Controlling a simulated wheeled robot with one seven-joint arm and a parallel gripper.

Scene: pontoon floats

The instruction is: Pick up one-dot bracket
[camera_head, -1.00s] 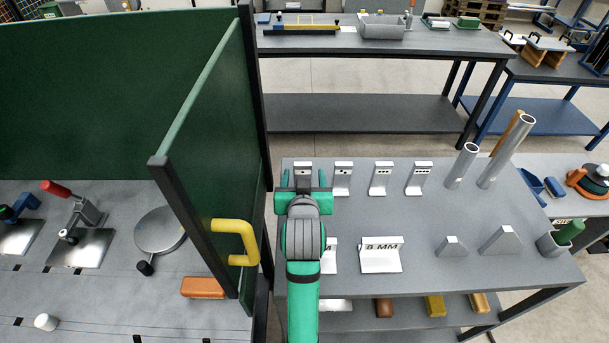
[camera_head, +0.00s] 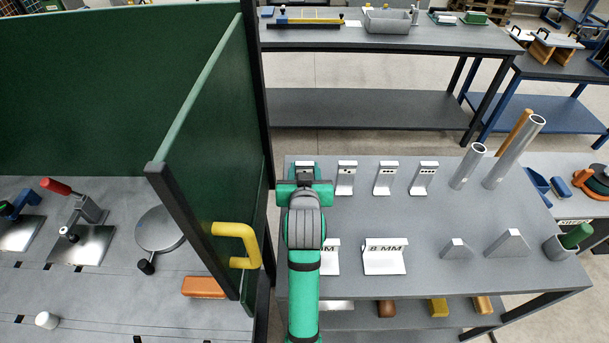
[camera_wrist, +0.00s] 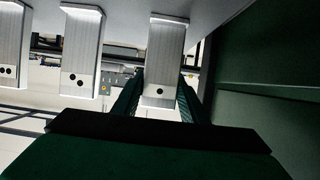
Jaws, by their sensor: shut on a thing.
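The one-dot bracket (camera_head: 305,164) is a pale metal piece with a bent top lip, at the left end of a row of similar brackets on the grey table. My gripper (camera_head: 305,173) is shut on it, one finger on each side. In the wrist view the bracket (camera_wrist: 164,60) hangs top-down between the dark green fingers (camera_wrist: 160,98), its single black dot showing near its lower end. In the head view my gripper hides its lower part. I cannot tell any gap between it and the table.
A two-dot bracket (camera_head: 346,178) stands just right, with a three-dot (camera_head: 386,178) and another bracket (camera_head: 424,178) beyond. A green panel (camera_head: 215,150) with a yellow handle (camera_head: 238,246) stands close on the left.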

